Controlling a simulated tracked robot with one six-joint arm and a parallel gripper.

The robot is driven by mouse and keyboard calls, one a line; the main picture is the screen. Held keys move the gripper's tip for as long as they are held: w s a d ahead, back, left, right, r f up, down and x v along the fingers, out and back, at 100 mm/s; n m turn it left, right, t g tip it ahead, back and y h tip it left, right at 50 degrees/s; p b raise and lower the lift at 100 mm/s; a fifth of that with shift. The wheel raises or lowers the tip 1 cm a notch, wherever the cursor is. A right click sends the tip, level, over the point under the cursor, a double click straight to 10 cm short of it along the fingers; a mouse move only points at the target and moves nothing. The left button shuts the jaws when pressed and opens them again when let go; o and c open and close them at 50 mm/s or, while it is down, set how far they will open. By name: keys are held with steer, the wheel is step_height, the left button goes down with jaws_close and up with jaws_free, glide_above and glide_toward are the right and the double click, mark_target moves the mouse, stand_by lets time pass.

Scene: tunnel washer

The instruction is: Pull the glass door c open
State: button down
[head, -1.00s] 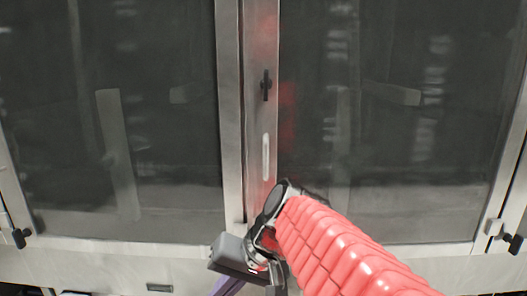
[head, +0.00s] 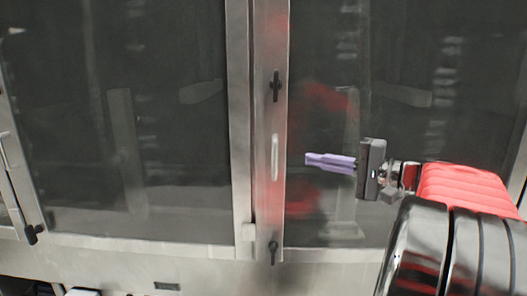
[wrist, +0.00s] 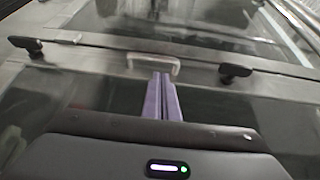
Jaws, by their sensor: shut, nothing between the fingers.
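A large glass door (head: 400,130) with a metal frame fills the right of the head view. Its left frame post carries a pale upright bar handle (head: 275,157) between two black latches, the upper one (head: 276,86) and the lower one (head: 273,252). My gripper (head: 307,158) has purple fingers, shut and empty. They point left at the handle, a little to its right in the picture and apart from it. In the wrist view, the fingertips (wrist: 161,76) come just below the handle (wrist: 153,56). No letter marks the door.
A second glass door (head: 120,130) stands to the left, across a narrow seam from the handle post. A black latch (head: 33,234) sits at its lower left corner. A metal sill (head: 140,268) runs below both doors.

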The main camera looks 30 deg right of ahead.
steer(key=shift+s+d+r+t, duration=0.2)
steer(key=shift+d+r+t, duration=0.1)
steer(key=shift+d, duration=0.35)
steer(key=shift+w+a, duration=0.1)
glide_toward(268, 147)
steer(key=shift+x, duration=2.1)
steer(key=shift+r, duration=0.1)
